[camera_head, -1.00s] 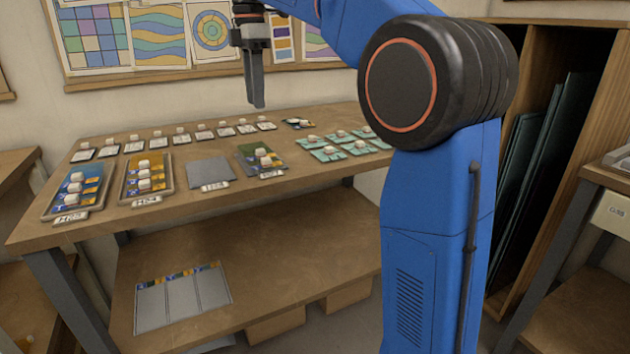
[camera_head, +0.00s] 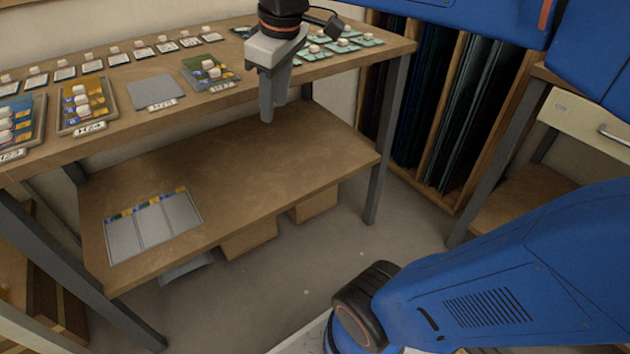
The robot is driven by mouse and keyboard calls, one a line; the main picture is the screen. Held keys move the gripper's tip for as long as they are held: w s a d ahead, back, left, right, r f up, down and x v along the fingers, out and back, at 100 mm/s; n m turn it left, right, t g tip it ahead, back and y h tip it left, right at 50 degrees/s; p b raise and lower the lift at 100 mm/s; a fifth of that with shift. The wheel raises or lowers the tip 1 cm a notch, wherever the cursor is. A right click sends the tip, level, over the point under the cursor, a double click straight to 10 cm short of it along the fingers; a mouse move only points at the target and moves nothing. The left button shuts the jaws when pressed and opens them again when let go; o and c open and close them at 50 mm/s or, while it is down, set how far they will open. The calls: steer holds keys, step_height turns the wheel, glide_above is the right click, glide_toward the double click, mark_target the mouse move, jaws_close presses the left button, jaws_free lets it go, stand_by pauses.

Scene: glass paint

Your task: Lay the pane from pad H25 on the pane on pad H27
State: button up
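My gripper (camera_head: 272,112) hangs in front of the table's front edge, fingers pointing down. Its fingers overlap from this side, so their gap is unclear; no pane shows in them. On the table (camera_head: 200,120) from left: a tray (camera_head: 40,135) with panes bearing white knobs, a second tray (camera_head: 68,133) with similar panes, a bare grey pad (camera_head: 153,90), and a pad with a coloured pane (camera_head: 199,72) with white knobs. Their labels are too small to read surely, so I cannot tell which are H25 and H27.
Several small tiles with white knobs (camera_head: 115,58) line the table's back. Teal tiles (camera_head: 345,42) sit at the right end, partly behind my gripper. A lower shelf (camera_head: 270,165) holds a grey divided panel (camera_head: 153,228). A rack of dark glass sheets (camera_head: 462,120) stands right.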

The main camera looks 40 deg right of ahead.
steer(key=s+d+f+m+t, duration=0.1)
steer(key=s+f+m, duration=0.5)
steer(key=s+f, duration=0.5)
step_height(320, 180, down, 4)
steer(key=shift+s+d+f+t, duration=0.25)
steer(key=shift+t, duration=0.05)
stand_by(0.4)
